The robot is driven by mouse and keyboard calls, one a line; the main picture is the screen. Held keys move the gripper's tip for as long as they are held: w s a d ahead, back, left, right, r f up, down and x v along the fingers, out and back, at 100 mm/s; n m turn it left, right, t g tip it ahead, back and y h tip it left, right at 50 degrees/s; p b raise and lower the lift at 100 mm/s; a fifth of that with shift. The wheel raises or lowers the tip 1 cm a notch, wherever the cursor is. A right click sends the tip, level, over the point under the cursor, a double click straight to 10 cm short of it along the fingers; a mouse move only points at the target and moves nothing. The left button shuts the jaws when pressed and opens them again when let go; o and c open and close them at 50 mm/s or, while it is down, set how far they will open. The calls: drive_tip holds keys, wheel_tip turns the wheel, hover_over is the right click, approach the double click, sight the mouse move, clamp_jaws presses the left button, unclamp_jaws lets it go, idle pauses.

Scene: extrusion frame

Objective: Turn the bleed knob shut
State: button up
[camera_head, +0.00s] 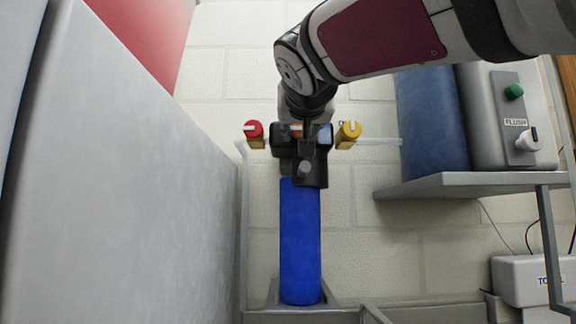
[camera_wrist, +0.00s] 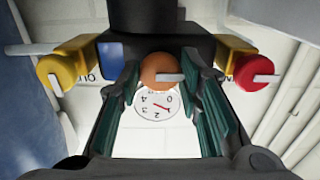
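An orange-brown knob (camera_wrist: 157,72) with a pale bar pointing right sits in the middle of the wrist view, above a round gauge (camera_wrist: 157,104) with a red needle. I take it as the bleed knob, though its label is not visible. My gripper (camera_wrist: 162,84) is open, with its green-padded fingers on either side of this knob. A narrow gap seems to show at each side; contact is hard to tell. In the head view my gripper (camera_head: 300,172) is in front of the valve block above a blue cylinder (camera_head: 300,245) and hides most of the orange-brown knob.
A yellow knob (camera_wrist: 57,70) and a red knob (camera_wrist: 256,72) flank the middle one closely. A grey panel (camera_head: 120,190) stands at the left. A shelf (camera_head: 470,184) with a blue tank and a FLUSH box (camera_head: 508,115) is at the right.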

drive_tip(key=shift+f+m+b, duration=0.1)
drive_tip(key=shift+m+b, duration=0.2)
drive_tip(key=shift+b, duration=0.2)
drive_tip(key=m+b, duration=0.2)
drive_tip(key=m, duration=0.1)
drive_tip(key=shift+w+b, duration=0.1)
drive_tip(key=shift+b, duration=0.3)
drive_tip(key=m+b, duration=0.1)
drive_tip(key=m, duration=0.3)
drive_tip(key=shift+a, duration=0.1)
drive_tip(key=m, duration=0.5)
drive_tip(key=shift+m, duration=0.4)
drive_tip(key=shift+r+m, duration=0.2)
drive_tip(key=shift+m, duration=2)
drive_tip(key=o, duration=1.1)
